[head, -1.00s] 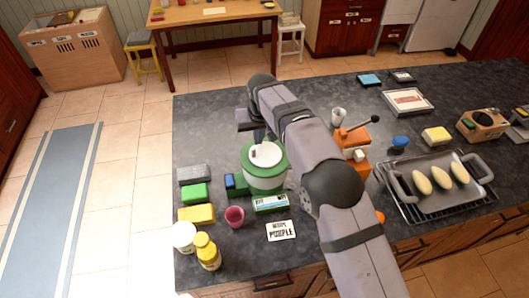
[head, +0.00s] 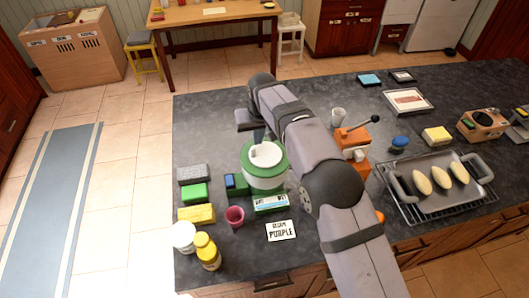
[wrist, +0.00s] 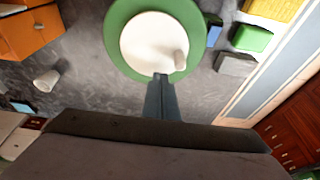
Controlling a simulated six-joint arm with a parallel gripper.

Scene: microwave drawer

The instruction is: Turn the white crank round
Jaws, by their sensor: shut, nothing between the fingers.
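In the head view my gripper (head: 259,136) is just behind the crank, partly hidden by my arm. Whether the fingertips touch the disc is unclear.
An orange machine (head: 352,150) with a dark lever stands right of my arm. The counter behind the container at left is clear.

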